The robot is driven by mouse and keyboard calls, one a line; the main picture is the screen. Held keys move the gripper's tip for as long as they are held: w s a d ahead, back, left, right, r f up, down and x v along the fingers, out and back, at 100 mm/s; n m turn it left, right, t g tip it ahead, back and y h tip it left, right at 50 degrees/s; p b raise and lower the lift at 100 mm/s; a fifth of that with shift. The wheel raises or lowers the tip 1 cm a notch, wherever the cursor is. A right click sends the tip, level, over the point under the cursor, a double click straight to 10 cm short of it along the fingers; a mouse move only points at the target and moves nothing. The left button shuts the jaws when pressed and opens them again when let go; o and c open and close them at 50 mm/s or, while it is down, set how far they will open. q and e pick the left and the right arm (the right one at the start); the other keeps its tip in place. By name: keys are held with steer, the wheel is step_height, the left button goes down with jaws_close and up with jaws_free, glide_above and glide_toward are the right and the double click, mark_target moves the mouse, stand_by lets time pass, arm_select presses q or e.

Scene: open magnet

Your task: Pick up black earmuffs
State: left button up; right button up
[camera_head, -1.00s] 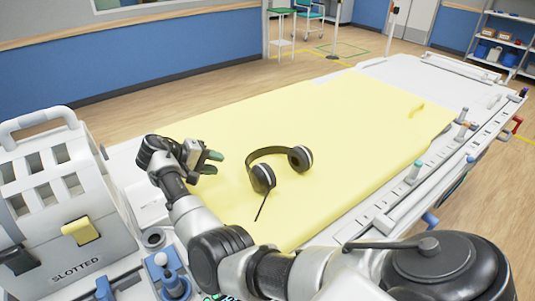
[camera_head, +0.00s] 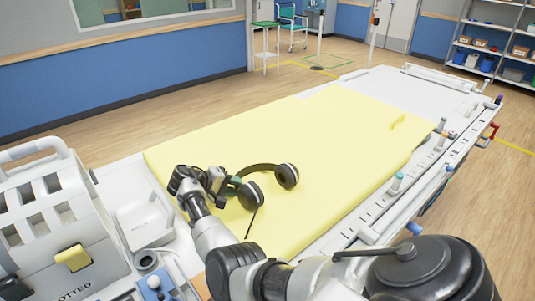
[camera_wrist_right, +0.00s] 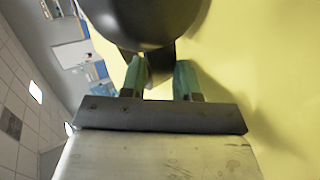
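The black earmuffs (camera_head: 251,195) lie on the yellow sheet (camera_head: 330,140), with a curved headband, two round cups and a thin dark stick or cord toward the front. My right gripper (camera_head: 230,185) is just left of the nearer cup, its green fingertips close to it. In the right wrist view, a dark rounded part of the earmuffs (camera_wrist_right: 145,20) fills the top, just beyond the two fingertips (camera_wrist_right: 160,78). The fingers are apart with a gap between them. I cannot tell whether they touch the earmuffs. My left gripper is out of view.
The sheet covers a white bed (camera_head: 372,80) with a side rail and several knobs.

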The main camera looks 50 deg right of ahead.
steer(key=shift+s+f, duration=0.1)
steer(key=shift+f, duration=0.05)
jaws_close()
